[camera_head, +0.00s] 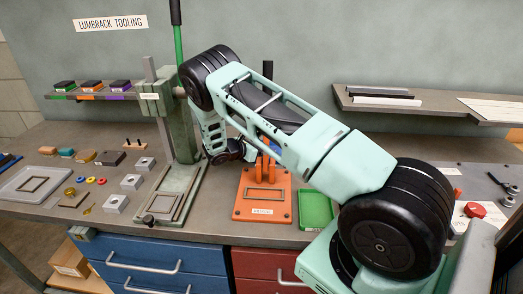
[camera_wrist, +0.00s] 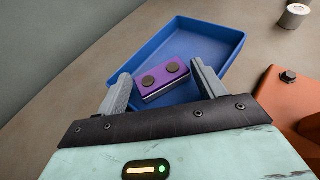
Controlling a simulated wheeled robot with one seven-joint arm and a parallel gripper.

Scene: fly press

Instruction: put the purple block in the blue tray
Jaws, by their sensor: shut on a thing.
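In the wrist view the purple block (camera_wrist: 163,77) has two dark round studs on top and a pale lower side. My gripper (camera_wrist: 161,70) is shut on it, one grey finger at each end. The blue tray (camera_wrist: 222,33) lies just beyond and around the block in that view, shallow with raised rims. The block overlaps the near part of the tray; I cannot tell its height above the floor.
An orange fixture (camera_head: 264,201) and a green tray (camera_head: 316,208) sit on the bench beside the green press (camera_head: 178,125). The orange fixture is close on the right in the wrist view (camera_wrist: 290,98). A metal cylinder (camera_wrist: 294,15) stands beyond the tray. Several small parts lie on the left.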

